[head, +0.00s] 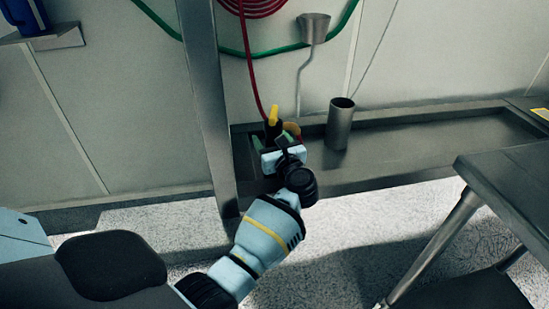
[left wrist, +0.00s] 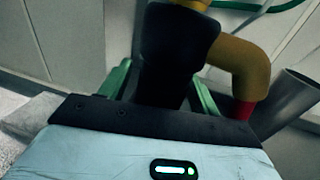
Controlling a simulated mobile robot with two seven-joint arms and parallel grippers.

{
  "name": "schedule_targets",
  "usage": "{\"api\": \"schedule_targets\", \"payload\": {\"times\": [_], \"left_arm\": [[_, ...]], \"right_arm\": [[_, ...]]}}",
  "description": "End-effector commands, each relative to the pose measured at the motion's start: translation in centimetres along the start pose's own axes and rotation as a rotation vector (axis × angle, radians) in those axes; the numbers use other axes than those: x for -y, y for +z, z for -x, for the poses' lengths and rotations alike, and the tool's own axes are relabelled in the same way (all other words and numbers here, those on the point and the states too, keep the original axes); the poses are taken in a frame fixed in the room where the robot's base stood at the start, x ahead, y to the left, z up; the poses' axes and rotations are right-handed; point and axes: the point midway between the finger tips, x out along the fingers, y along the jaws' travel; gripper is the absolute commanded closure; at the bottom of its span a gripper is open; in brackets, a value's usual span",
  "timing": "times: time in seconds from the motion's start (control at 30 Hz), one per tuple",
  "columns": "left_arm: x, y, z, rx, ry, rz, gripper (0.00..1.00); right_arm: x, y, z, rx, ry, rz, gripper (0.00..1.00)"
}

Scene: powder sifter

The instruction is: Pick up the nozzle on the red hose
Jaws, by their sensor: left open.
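The nozzle (head: 273,127) has a black body with yellow parts and sits by the left end of the metal trough. The thin red hose (head: 251,70) runs down to it from a red coil on the wall. My left gripper (head: 282,140) is at the nozzle. In the left wrist view its green fingers (left wrist: 162,78) are open, one on each side of the nozzle's black body (left wrist: 177,50). A curved yellow part with a red end shows to the right there. Whether the fingers touch the nozzle cannot be told. My right gripper is not in view.
A metal cylinder (head: 340,125) stands in the trough (head: 430,140) just right of the gripper. A metal post (head: 208,100) rises close on the left. A funnel-shaped cup (head: 313,28) and a green hose (head: 232,52) are on the wall. A metal table (head: 510,170) is at the right.

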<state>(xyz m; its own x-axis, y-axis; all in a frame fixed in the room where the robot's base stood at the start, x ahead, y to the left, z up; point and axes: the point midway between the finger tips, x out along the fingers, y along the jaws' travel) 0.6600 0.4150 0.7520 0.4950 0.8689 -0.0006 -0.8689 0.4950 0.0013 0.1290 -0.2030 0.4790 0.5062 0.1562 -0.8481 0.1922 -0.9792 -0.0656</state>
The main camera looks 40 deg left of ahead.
Motion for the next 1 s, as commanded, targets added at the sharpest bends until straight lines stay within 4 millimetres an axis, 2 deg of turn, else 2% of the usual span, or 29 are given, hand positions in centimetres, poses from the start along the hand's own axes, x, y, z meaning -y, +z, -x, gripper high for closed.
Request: {"api": "schedule_targets", "payload": {"times": [0.17,0.6,0.67,1.0], "left_arm": [[0.00,0.01,-0.02,0.000,0.000,0.000,0.38],[0.00,-0.01,0.01,0.000,0.000,0.000,0.94],[0.00,-0.01,0.01,0.000,0.000,0.000,1.00],[0.03,0.18,0.00,0.002,0.000,0.002,1.00]], "right_arm": [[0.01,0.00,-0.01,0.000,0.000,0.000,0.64],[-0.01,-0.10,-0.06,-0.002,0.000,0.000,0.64],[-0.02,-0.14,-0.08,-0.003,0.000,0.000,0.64],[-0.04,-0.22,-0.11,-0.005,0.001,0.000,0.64]]}}
